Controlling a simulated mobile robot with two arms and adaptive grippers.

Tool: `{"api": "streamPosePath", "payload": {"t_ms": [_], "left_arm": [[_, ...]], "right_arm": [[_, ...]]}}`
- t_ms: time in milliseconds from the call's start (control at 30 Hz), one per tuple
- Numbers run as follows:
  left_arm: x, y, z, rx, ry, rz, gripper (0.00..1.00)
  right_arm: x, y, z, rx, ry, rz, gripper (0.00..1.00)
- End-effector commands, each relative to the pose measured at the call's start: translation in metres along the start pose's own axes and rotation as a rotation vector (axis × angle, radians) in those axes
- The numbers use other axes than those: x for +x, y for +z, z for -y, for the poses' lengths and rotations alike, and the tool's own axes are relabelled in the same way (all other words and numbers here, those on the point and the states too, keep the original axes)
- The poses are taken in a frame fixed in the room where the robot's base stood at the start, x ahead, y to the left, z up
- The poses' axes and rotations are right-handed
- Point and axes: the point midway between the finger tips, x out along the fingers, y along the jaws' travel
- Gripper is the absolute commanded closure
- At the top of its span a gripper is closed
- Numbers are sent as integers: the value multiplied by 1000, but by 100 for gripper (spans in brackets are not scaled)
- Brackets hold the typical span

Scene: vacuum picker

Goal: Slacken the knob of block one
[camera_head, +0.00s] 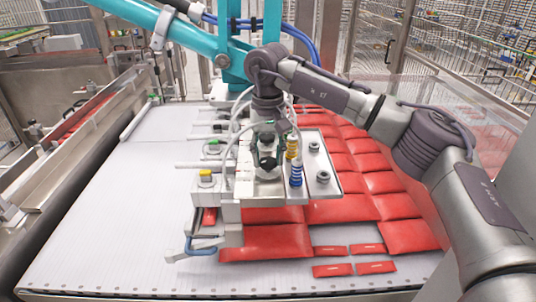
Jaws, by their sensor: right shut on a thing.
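The vacuum picker head (330,187) hangs over the conveyor, with a light metal plate that carries dark round knobs, such as one knob (322,177) at its right. My right gripper (267,163) points down at the left part of the plate and is shut on a dark knob there. The gripper's fingers hide most of that knob, and I cannot read a block number. My left gripper is out of view.
Red packs (265,241) lie in rows on the pale conveyor belt (110,210) below and right of the head. The belt's left side is clear. A teal picker arm (195,38) and hoses cross above. A blue-handled part (200,247) sticks out at the head's front left.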

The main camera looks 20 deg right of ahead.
Motion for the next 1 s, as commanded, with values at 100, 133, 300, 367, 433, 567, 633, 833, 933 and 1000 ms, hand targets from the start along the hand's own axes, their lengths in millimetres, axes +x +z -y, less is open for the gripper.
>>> {"api": "streamPosePath", "payload": {"t_ms": [100, 133, 300, 367, 433, 567, 633, 833, 933, 1000], "left_arm": [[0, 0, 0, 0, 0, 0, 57], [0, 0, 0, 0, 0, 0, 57], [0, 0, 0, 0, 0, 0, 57], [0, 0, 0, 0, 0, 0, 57], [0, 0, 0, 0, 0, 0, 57], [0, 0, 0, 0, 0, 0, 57], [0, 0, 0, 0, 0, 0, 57], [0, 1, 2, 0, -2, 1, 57], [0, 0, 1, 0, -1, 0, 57], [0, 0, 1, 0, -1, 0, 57]], "right_arm": [[0, 0, 0, -3, -1, -1, 92], [0, 0, 0, -3, -1, -1, 92], [0, 0, 0, -3, 0, -1, 51], [0, 0, 0, -2, 0, -1, 41], [0, 0, 0, -2, 0, -1, 32], [0, 0, 0, -1, 0, -1, 32], [0, 0, 0, -1, 0, -1, 32], [-9, 0, 0, -1, -1, -3, 32], [-24, 0, 1, -1, -1, -4, 32], [-39, -1, 1, -1, -1, -4, 32]]}}
